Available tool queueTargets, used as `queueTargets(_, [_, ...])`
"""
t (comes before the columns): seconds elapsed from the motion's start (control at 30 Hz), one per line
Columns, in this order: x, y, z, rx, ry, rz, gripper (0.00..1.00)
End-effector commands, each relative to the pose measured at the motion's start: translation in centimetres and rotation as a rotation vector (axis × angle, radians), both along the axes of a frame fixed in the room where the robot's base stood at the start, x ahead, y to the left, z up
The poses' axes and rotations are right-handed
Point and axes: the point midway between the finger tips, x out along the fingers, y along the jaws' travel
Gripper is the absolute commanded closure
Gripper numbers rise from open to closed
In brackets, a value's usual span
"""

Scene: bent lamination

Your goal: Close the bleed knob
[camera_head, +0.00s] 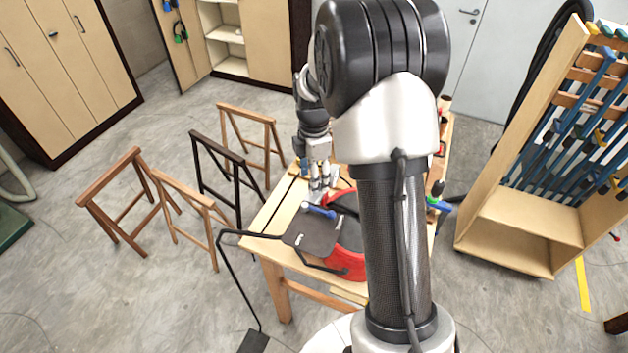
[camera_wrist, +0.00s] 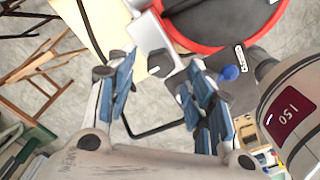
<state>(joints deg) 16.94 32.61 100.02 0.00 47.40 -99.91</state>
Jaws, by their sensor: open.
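A small blue knob (camera_head: 319,211), which looks like the bleed knob, sits by a dark flat plate (camera_head: 312,235) on the workbench. In the wrist view a round blue knob (camera_wrist: 229,73) shows just right of the right fingertip, outside the jaws. My gripper (camera_head: 320,185) is just above and behind the knob in the head view. In the wrist view my gripper (camera_wrist: 163,62) is open, its blue-padded fingers wide apart with nothing held between them. How far the knob is turned cannot be told.
A red-rimmed round black item (camera_head: 345,262) lies on the wooden workbench (camera_head: 262,222), partly hidden by my arm; its red rim shows in the wrist view (camera_wrist: 205,47). A thin black bent frame (camera_head: 228,262) stands at the bench's left. Wooden trestles (camera_head: 130,200) stand further left.

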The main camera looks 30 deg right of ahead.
Motion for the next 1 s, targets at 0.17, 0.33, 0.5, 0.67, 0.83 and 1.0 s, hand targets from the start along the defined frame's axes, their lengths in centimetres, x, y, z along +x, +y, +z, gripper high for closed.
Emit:
queueTargets(0.17, [0.0,0.0,-2.0,0.0,0.001,0.0,0.52])
queueTargets(0.33, [0.0,0.0,-2.6,0.0,0.0,0.0,0.52])
queueTargets(0.5, [0.0,0.0,-2.6,0.0,-0.001,0.0,0.52])
queueTargets(0.67, [0.0,0.0,-2.6,0.0,0.0,0.0,0.6])
queueTargets(0.83, [0.0,0.0,-2.6,0.0,0.0,0.0,0.71])
queueTargets(1.0, [0.0,0.0,-2.6,0.0,-0.001,0.0,0.83])
